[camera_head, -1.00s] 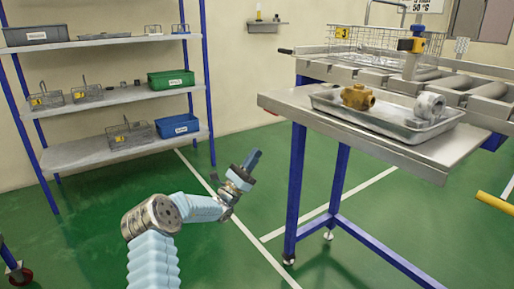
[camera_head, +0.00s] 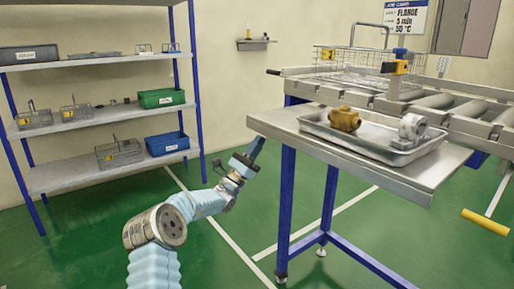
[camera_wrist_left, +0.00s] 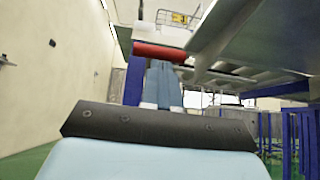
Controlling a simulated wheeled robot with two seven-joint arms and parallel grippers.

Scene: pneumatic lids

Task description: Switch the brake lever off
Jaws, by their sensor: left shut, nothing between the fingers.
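My left gripper (camera_head: 250,154) is shut and empty, raised in front of the left end of the steel table. In the left wrist view its blue fingers (camera_wrist_left: 162,84) lie together and point at a red cylindrical bar (camera_wrist_left: 160,52) just beyond or above the tips. I cannot tell whether they touch. No part is clearly marked as the brake lever. A yellow handle (camera_head: 485,222) on a thin rod hangs at the lower right, and a dark-ended bar (camera_head: 273,72) sticks out at the conveyor's left end. My right gripper is not in view.
The steel table (camera_head: 290,128) bears a tray (camera_head: 350,146) with a brass fitting (camera_head: 344,119) and a grey fitting (camera_head: 412,127). The roller conveyor (camera_head: 440,101) runs behind it. A shelf rack (camera_head: 100,115) stands at the left. Green floor between rack and table is clear.

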